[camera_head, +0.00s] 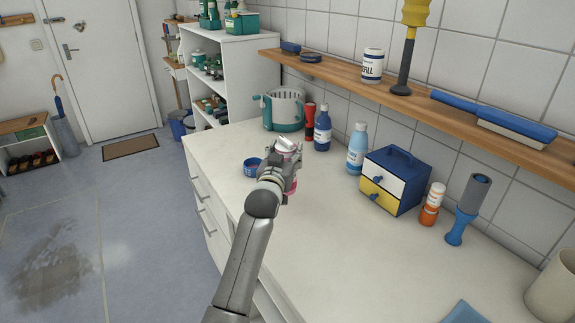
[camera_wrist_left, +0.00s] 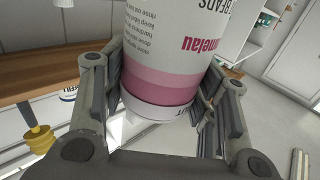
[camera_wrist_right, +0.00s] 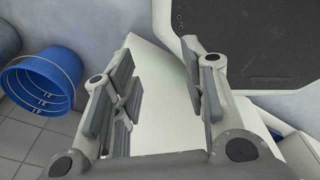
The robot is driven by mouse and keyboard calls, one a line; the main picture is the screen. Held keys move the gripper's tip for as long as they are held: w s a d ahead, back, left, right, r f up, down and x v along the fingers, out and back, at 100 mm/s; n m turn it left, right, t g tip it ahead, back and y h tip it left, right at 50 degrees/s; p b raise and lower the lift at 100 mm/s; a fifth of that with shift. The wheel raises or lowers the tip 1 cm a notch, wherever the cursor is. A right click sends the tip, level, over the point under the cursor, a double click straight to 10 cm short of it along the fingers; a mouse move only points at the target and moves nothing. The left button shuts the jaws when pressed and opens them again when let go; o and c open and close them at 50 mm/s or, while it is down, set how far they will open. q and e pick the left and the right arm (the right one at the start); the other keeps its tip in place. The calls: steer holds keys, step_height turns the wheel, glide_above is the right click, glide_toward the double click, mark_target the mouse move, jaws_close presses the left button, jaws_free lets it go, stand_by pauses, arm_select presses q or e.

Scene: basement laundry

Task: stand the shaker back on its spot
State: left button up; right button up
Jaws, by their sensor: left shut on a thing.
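The shaker (camera_head: 291,187) is a white and pink container with printed lettering. My left gripper (camera_head: 284,168) is shut around it above the counter's left part, and the arm and fingers hide much of it. In the left wrist view the shaker (camera_wrist_left: 180,60) sits between the fingers (camera_wrist_left: 160,115), its print upside down in the picture. It looks roughly upright in the head view; I cannot tell whether its base touches the counter. My right gripper (camera_wrist_right: 160,95) shows only in its own wrist view, open with nothing between its fingers.
On the white counter (camera_head: 340,250) are a small blue dish (camera_head: 252,166), teal-white basket (camera_head: 284,110), red bottle (camera_head: 309,122), blue bottles (camera_head: 357,148), drawer box (camera_head: 396,180), orange-white bottle (camera_head: 432,205) and blue-grey tool (camera_head: 467,208). A wooden shelf (camera_head: 430,112) runs above. A blue bucket (camera_wrist_right: 42,80) stands near my right gripper.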

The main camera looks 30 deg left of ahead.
arm_select(q)
steer(key=shift+w+a+f, duration=0.15)
steer(key=shift+w+f, duration=0.8)
steer(key=shift+f, duration=0.2)
step_height(320, 180, down, 2)
steer(key=shift+f+p, duration=0.2)
steer(key=shift+p, duration=0.25)
steer(key=shift+s+f, duration=0.1)
steer(key=shift+f, duration=0.1)
steer(key=shift+f, duration=0.15)
steer(key=o, duration=1.4)
